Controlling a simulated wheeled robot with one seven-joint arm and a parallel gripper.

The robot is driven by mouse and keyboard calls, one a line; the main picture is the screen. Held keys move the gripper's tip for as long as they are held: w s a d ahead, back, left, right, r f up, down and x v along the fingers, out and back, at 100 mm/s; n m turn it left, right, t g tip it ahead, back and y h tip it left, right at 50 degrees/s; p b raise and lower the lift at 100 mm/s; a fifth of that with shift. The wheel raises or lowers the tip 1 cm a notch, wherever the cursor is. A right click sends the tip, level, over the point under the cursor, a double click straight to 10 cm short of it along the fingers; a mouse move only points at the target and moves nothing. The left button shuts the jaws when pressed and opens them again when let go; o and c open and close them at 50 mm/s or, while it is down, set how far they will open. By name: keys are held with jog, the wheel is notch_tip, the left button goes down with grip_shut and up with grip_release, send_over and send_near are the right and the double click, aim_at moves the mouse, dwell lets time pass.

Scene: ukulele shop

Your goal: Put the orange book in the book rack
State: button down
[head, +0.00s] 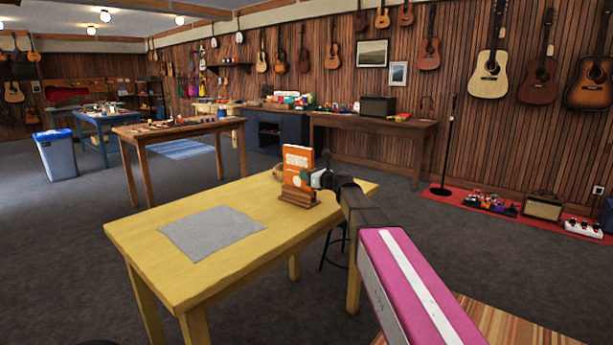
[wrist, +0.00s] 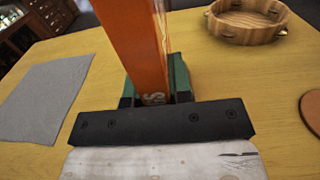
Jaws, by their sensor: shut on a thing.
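The orange book (head: 298,160) is upright at the far end of the yellow table, with pale lettering on its cover. The brown wooden book rack (head: 299,199) is right below it, and the book's lower part appears to be behind the rack's front. I cannot tell whether the book rests on the rack's base. My gripper (head: 314,180) is shut on the book from the right. In the wrist view the book (wrist: 135,40) rises between the green fingers of my gripper (wrist: 155,82). The rack cannot be made out there.
The yellow table (head: 150,240) holds a grey cloth (head: 211,232) at left. A wooden tambourine (wrist: 247,18) lies close to the book, partly hidden behind it in the head view. A brown round thing (wrist: 311,112) is at the wrist view's right edge. The table's left part is mostly clear.

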jog(key=shift+f, duration=0.55)
jog(key=c, duration=1)
grip_release()
jog(key=shift+r, duration=0.55)
jog(key=v, duration=1.2)
